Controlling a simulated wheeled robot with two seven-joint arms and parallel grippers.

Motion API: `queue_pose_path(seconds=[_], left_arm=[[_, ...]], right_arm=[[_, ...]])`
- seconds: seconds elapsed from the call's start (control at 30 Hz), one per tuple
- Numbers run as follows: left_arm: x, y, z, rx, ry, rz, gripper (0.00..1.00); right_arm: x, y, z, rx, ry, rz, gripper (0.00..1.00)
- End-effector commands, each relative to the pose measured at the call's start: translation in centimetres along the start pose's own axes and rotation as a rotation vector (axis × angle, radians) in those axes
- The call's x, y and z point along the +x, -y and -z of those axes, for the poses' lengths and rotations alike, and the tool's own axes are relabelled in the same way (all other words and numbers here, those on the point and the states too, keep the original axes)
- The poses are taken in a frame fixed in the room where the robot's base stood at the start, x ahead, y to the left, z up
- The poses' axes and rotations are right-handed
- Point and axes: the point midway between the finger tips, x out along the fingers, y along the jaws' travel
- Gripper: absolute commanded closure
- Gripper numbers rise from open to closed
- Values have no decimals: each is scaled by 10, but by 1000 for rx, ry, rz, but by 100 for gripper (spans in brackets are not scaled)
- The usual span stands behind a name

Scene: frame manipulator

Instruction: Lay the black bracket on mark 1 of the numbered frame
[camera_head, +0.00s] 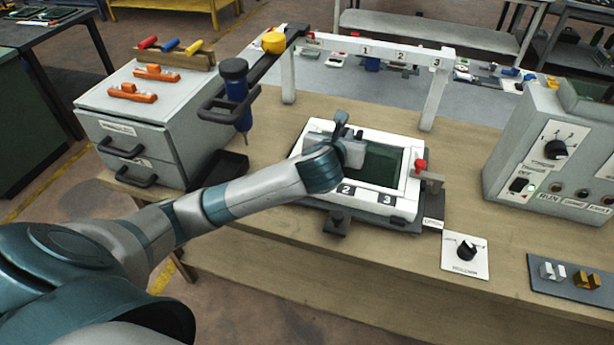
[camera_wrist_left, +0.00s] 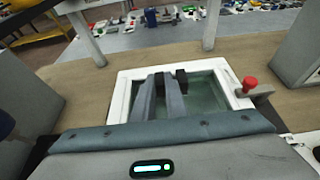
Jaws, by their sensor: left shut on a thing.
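The white frame (camera_head: 412,168) lies on the bench around a dark green pane and also shows in the wrist view (camera_wrist_left: 119,100). Its front edge carries marks 2 (camera_head: 346,189) and 3 (camera_head: 386,198); my left arm hides where mark 1 would be. My left gripper (camera_head: 347,148) is over the left part of the frame, with its fingers close together in the left wrist view (camera_wrist_left: 163,95). A small black piece (camera_wrist_left: 182,78), seemingly the black bracket, shows at the fingertips; its shape is mostly hidden. I cannot tell whether it touches the frame. My right gripper is out of view.
A white overhead rail (camera_head: 383,51) with numbers 1, 2 and 3 stands behind the frame. A blue screwdriver (camera_head: 236,90) hangs at left by a grey drawer cabinet (camera_head: 140,115). A red knob (camera_head: 420,165) and a control box (camera_head: 560,150) are at right.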

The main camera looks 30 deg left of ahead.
Motion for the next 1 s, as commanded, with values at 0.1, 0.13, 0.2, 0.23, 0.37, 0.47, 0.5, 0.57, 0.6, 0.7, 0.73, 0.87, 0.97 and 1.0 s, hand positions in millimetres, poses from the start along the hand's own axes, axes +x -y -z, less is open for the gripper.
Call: queue_pose_path(seconds=[0.1,0.13,0.2,0.23,0.37,0.47,0.5,0.57,0.6,0.7,0.73,0.87,0.97,1.0], left_arm=[[0,0,1,0,0,0,100],[0,0,1,0,0,1,100],[0,0,1,0,0,1,100],[0,0,1,0,0,1,100],[-2,-4,5,1,-2,-1,100],[-4,-11,10,1,-3,-1,100],[-5,-15,14,1,-4,-1,100],[-8,-22,19,2,-4,-1,100],[-9,-27,24,3,-4,-1,100],[-13,-40,35,3,-5,-1,100],[-14,-44,38,3,-4,-2,100],[-19,-60,53,3,-5,-1,100],[-23,-72,65,3,-5,-2,100],[-24,-77,69,3,-5,-1,100]], right_arm=[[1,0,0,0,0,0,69],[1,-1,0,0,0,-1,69],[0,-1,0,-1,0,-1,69],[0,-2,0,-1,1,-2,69],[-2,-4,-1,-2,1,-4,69],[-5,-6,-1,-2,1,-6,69],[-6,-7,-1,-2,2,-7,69],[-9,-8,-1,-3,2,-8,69],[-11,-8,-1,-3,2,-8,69],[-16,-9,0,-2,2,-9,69],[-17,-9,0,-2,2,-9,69],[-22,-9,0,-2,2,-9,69],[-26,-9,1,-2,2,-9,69],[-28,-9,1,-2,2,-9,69]])
